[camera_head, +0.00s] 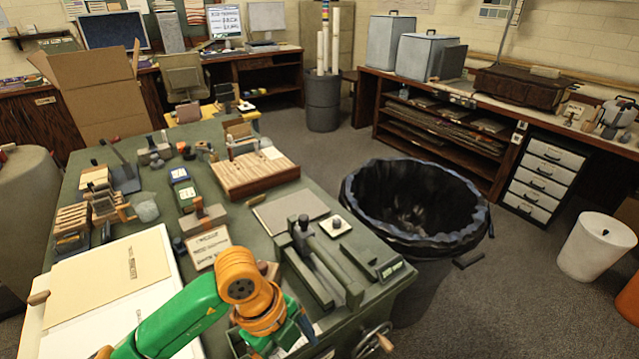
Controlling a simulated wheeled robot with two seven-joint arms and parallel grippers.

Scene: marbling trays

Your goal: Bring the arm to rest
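My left arm, green with orange joints, comes in from the lower left and reaches over the near edge of the green worktable (345,205). Its wrist bends downward near the front of the table. The fingers of my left gripper are hidden below the wrist or cannot be told from the green parts there, so I cannot see whether it holds anything. My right gripper is not in view.
A cream folder (108,278) lies on a white board at the table's left. A wooden slatted block (255,172), a dark metal fixture (318,262) and small tools crowd the top. A black-lined bin (415,245) stands against the right side. Grey floor lies beyond.

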